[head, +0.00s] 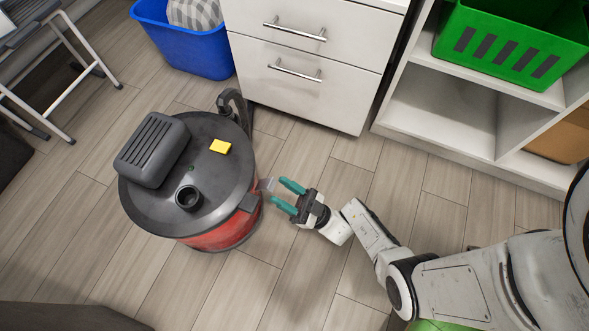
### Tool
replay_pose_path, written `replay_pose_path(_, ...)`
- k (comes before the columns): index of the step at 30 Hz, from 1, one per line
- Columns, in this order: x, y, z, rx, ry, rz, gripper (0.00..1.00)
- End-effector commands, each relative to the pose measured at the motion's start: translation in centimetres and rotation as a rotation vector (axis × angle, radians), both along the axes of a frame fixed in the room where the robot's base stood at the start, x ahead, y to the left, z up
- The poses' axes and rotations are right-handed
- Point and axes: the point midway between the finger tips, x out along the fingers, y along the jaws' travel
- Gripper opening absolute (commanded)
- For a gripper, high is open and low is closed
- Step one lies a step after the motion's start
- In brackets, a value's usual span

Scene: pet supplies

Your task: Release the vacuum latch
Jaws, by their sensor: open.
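The vacuum (218,235) is a round red drum with a dark grey lid and stands upright on the floor at left centre. Its lid carries a grey ribbed motor box, a yellow block (220,146) and a round dark port. A latch (255,197), dark with a light grey lever, sits on the drum's right side, facing my gripper. My gripper (283,194) has teal fingers spread apart and is empty. Its fingertips point left at the latch, close to it. I cannot tell whether they touch it.
A white drawer cabinet (310,91) stands behind, with a blue bin (208,61) left of it. A white shelf (462,124) holding a green crate (508,50) is at right. A folding step stool (68,60) is at far left. Wooden floor around my gripper is clear.

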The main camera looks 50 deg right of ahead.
Motion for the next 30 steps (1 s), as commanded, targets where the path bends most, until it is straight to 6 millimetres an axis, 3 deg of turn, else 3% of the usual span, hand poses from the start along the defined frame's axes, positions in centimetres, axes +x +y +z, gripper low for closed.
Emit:
replay_pose_path(7,-2.6,-1.0,-2.2,0.003,0.002,-0.002,0.47)
replay_pose_path(12,-3.3,-1.4,-3.1,-0.003,0.005,0.0,0.47)
replay_pose_path(30,-4.4,-1.5,-3.7,0.001,0.0,-0.001,0.47)
